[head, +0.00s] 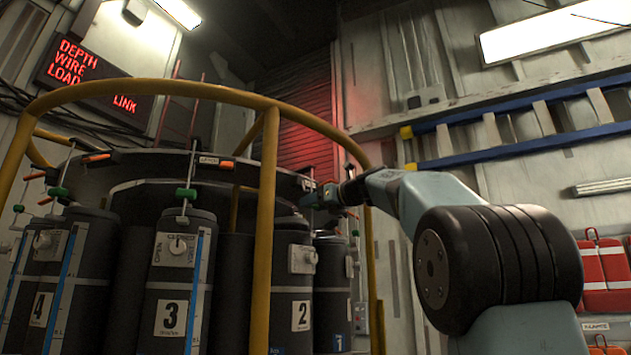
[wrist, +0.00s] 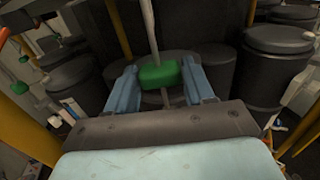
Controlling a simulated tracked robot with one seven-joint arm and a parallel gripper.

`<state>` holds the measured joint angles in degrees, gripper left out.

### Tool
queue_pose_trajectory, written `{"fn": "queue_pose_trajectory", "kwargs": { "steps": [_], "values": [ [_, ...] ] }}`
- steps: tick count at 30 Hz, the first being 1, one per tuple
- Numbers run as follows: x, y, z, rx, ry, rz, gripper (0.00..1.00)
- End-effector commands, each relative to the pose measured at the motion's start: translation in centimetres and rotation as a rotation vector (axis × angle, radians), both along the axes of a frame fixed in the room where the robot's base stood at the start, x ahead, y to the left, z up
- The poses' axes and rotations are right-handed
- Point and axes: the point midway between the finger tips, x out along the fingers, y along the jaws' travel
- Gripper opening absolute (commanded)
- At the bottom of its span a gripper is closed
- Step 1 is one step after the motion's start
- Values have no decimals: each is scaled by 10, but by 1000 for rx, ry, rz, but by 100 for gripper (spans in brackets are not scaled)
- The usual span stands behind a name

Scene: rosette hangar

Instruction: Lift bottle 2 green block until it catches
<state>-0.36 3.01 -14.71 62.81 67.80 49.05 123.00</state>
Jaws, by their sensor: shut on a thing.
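Bottle 2 (head: 292,270) is a dark cylinder with a white "2" label and a pale valve knob, standing in the rack behind the yellow rail. My gripper (head: 322,196) reaches in from the right, just above bottle 2's top. In the wrist view the green block (wrist: 158,76) sits on a thin upright rod, between the two blue fingers of my gripper (wrist: 160,80). My gripper is shut on the green block. In the head view the block is mostly hidden by the fingers. I cannot tell whether it has caught.
A yellow guard rail (head: 268,210) curves around the rack, with an upright close to bottle 2. Bottle 3 (head: 180,280) and bottle 4 (head: 55,275) stand to the left, with their own green blocks on rods. Bottle 1 (head: 333,290) is close on the right. A dark ring (head: 150,170) runs behind the rods.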

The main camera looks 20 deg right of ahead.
Motion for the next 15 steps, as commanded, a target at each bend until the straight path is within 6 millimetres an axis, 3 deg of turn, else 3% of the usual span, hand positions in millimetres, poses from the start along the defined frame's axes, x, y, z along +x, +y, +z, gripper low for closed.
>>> {"fn": "queue_pose_trajectory", "kwargs": {
  "steps": [15],
  "values": [
    [0, -1, 22, 0, -4, -2, 10]
  ]
}}
